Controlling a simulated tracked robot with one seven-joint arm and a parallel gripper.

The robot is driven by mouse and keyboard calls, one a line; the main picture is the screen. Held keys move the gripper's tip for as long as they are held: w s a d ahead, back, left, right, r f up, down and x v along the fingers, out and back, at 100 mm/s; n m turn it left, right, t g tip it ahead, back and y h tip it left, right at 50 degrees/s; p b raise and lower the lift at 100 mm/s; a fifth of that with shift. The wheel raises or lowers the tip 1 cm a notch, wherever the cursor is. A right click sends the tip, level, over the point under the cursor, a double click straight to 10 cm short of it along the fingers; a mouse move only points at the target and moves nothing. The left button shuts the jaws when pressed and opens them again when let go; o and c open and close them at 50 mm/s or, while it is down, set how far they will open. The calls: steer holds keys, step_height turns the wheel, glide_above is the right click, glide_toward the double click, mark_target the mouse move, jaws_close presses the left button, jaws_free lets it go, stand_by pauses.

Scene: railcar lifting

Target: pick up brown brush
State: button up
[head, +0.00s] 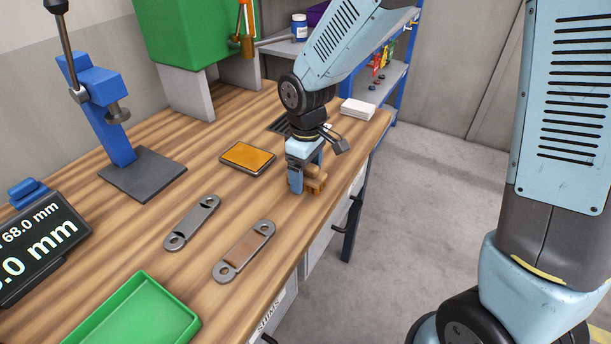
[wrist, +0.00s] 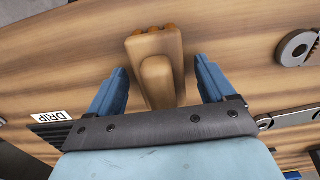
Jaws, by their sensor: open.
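The brown brush (wrist: 156,72) lies on the wooden bench, and in the wrist view it sits between the two blue fingers of my gripper (wrist: 165,88). The fingers stand apart on either side of the brush, with a visible gap to it on each side. In the head view, the brush (head: 316,180) shows partly behind my gripper (head: 304,182) near the bench's right edge. My gripper is open and points down at it. Part of the brush is hidden by the fingers in the head view.
An orange-topped pad (head: 247,157) lies left of my gripper. Two metal link plates (head: 192,222) (head: 244,250) and a green tray (head: 137,315) lie nearer. A blue press (head: 105,115) stands at the left. A white block (head: 358,108) sits at the far edge.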

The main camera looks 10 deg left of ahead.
steer(key=c, duration=1.3)
steer(key=shift+s+d+r, duration=0.15)
steer(key=shift+r, duration=1.7)
steer(key=s+d+r, duration=0.2)
steer(key=s+r, duration=0.1)
steer(key=s, duration=0.1)
steer(key=s+d+r, duration=0.2)
steer(key=s+r, duration=0.1)
steer(key=s+d+r, duration=0.3)
steer(key=s, duration=0.1)
steer(key=shift+s+r, duration=0.15)
steer(key=shift+s, duration=0.15)
steer(key=o, duration=0.7)
steer(key=shift+c, duration=0.2)
steer(key=c, duration=0.4)
